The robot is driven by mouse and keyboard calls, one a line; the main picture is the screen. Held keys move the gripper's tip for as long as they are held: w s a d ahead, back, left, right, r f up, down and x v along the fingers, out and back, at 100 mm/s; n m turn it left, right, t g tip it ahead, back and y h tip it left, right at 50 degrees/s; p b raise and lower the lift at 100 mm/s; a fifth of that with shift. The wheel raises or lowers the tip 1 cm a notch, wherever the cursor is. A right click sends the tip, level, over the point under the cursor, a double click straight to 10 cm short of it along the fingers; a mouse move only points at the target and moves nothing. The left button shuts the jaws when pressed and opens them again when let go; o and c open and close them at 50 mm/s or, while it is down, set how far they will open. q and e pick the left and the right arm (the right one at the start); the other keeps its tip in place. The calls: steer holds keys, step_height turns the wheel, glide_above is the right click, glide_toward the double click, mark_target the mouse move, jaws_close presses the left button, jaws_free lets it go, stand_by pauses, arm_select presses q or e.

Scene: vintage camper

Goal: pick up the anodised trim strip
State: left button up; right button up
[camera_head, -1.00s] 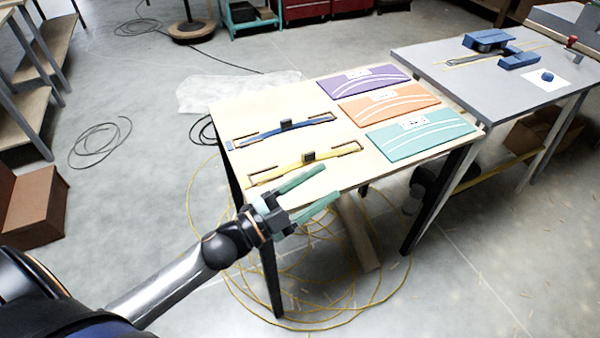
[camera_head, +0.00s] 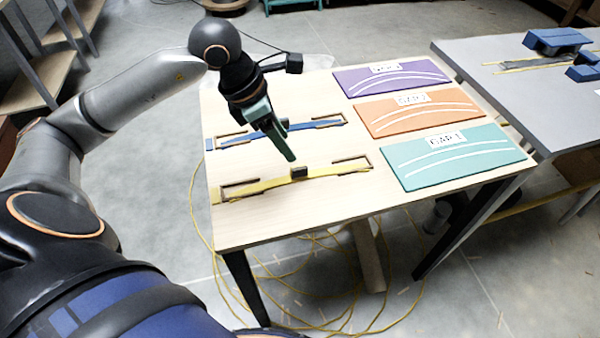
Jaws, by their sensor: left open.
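Two long, thin strips lie on the pale wooden table (camera_head: 300,215), each with a dark block at its middle and dark bracket shapes near its ends. One is blue (camera_head: 236,139), farther back. The other is yellow (camera_head: 262,184), nearer the front. I cannot tell which is the anodised trim strip. My left gripper (camera_head: 290,157) points down over the table, its green fingers seen nearly edge-on. It is open and empty. Its fingers hide part of the blue strip, and their tips show between the two strips, just behind the yellow strip's block. My right gripper is out of view.
Purple (camera_head: 392,77), orange (camera_head: 418,112) and teal (camera_head: 455,156) labelled panels lie on the table's right side. A grey table (camera_head: 490,95) with blue parts (camera_head: 556,40) stands farther right. The wooden table's front strip is clear. Yellow cable (camera_head: 320,285) lies on the floor below.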

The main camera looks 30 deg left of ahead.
mark_target(298, 166)
arm_select(q)
steer(key=x, duration=0.3)
steer(key=shift+d+f, duration=0.15)
steer(key=shift+f, duration=0.05)
steer(key=shift+s+x, duration=0.15)
steer(key=shift+x, duration=1.2)
steer(key=shift+s+x, duration=0.15)
steer(key=shift+x, duration=1.25)
steer(key=shift+c, duration=0.3)
jaws_close()
